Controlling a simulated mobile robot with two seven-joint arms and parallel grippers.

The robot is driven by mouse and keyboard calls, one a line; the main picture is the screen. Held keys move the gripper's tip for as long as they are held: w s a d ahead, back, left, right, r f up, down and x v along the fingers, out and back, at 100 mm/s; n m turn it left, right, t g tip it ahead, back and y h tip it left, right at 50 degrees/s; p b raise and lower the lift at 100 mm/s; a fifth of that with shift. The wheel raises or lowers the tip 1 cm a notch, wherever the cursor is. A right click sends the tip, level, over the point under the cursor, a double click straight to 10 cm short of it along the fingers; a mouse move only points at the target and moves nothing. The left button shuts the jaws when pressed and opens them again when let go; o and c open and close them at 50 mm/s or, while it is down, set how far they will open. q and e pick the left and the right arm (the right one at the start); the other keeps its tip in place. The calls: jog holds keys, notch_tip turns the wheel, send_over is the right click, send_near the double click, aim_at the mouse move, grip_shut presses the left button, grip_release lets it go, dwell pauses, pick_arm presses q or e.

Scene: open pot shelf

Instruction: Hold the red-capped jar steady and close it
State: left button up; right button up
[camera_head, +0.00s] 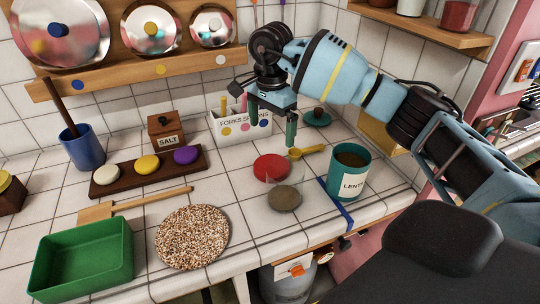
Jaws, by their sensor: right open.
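The red-capped jar (286,183) is a clear glass jar with grey-brown contents low in it, standing on the white tiled counter. Its red cap (271,167) shows at the jar's upper left, overlapping the glass in the picture; I cannot tell whether it is seated on the rim. My right gripper (272,122) is open and empty, pointing down above and behind the jar, apart from it. Its fingers are in front of the forks-and-spoons box. My left gripper is not in view.
A speckled round mat (192,237) and green tray (82,262) lie left. The forks-and-spoons box (240,124) stands behind.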

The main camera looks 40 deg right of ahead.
notch_tip(320, 180, down, 6)
jog(key=shift+s+r, duration=0.1)
jog(key=shift+r, duration=0.05)
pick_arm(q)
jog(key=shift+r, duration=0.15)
pick_arm(e)
jog(key=shift+f, duration=0.35)
dwell(0.4)
jog(key=shift+f, duration=0.2)
notch_tip(320, 180, down, 4)
jog(key=shift+d+f+p, duration=0.1)
jog(key=shift+f+p, duration=0.05)
jog(key=shift+p, duration=0.3)
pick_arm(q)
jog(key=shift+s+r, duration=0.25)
pick_arm(e)
jog(key=shift+f, duration=0.25)
